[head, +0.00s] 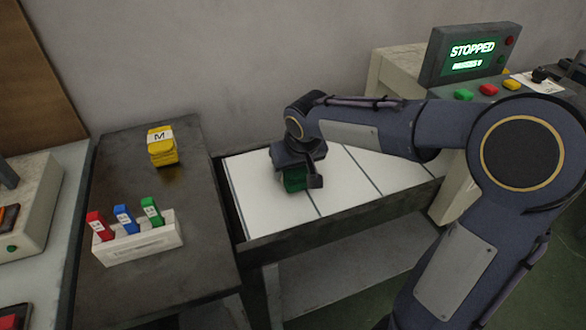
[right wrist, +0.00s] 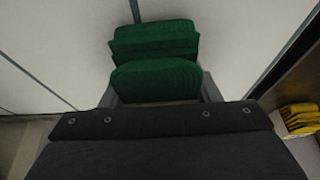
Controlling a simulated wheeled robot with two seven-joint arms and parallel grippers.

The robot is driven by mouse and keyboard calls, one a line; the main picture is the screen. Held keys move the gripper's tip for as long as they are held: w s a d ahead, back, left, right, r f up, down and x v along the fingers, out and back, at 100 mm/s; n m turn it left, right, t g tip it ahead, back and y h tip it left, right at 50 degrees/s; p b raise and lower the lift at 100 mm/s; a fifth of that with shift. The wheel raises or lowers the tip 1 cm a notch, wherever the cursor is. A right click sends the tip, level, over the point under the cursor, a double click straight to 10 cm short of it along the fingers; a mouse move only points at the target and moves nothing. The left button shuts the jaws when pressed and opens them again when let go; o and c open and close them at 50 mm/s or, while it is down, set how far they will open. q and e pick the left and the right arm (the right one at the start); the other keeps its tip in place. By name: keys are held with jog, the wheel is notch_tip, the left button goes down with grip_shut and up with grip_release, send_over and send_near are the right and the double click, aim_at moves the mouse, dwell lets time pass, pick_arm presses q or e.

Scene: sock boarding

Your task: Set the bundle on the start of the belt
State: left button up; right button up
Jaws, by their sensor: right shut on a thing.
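A green bundle (head: 293,180) is at the left end of the white belt (head: 255,207), low over it or resting on it; I cannot tell which. My right gripper (head: 300,178) reaches down from above and is shut on the bundle. In the right wrist view the folded green bundle (right wrist: 155,45) shows between the fingers of my right gripper (right wrist: 160,88), with the white belt (right wrist: 60,45) behind it. My left gripper is in neither view.
A yellow bundle (head: 162,152) marked M lies on the dark table (head: 195,215) at left. A white holder (head: 140,245) there carries red, blue and green labelled pieces. A control panel (head: 470,55) at the back right reads STOPPED. The belt's right part is clear.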

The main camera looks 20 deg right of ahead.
jog(key=shift+f, duration=0.15)
jog(key=o, duration=1)
jog(key=shift+o, duration=0.2)
